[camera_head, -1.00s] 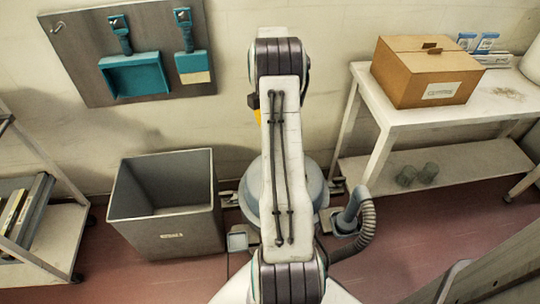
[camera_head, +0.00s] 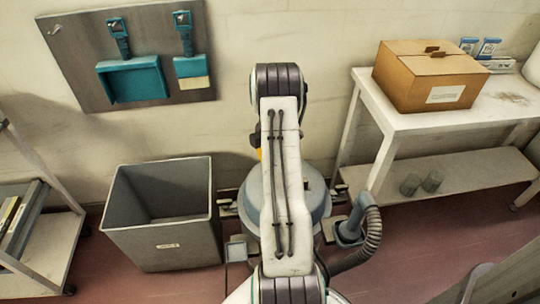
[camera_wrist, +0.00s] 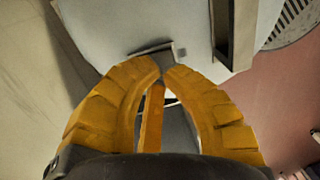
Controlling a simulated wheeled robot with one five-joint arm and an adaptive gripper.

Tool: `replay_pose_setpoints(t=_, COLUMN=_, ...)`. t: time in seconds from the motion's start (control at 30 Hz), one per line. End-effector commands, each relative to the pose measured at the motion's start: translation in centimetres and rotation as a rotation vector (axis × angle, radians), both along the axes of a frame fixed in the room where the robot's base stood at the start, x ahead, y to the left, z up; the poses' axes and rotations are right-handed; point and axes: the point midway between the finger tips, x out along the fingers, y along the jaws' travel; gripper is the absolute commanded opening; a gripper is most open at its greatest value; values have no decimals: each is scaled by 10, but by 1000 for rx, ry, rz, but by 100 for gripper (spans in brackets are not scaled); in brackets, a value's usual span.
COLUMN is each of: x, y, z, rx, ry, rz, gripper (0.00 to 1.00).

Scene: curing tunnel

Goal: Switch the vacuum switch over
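The vacuum, a grey-blue drum (camera_head: 313,195), stands on the floor by the wall, partly hidden behind my arm. Its hose is to its right. In the wrist view its pale casing (camera_wrist: 110,25) fills the top, with a small dark bracket-like part (camera_wrist: 158,49) just beyond my fingertips; I cannot tell for sure whether this is the switch, or its position. My gripper (camera_wrist: 162,72) has its yellow fingertips together, with nothing seen between them. The tips look close to the casing; contact cannot be told. In the head view the gripper is mostly hidden behind the arm.
A grey bin (camera_head: 165,240) stands left of the vacuum. A white table (camera_head: 490,112) with a cardboard box (camera_head: 425,82) is at the right. A shelf rack (camera_head: 48,255) is at the far left. A tool board (camera_head: 85,50) hangs on the wall.

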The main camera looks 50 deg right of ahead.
Motion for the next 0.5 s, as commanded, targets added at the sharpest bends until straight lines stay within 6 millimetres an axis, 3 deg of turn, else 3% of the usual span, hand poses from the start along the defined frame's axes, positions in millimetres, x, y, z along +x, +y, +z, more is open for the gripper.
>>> replay_pose_setpoints(t=0.2, x=-2, y=1, z=-18, rx=1, ry=1, rz=0, gripper=0)
replay_pose_setpoints(t=0.5, x=-2, y=2, z=-22, rx=0, ry=0, rz=0, gripper=0)
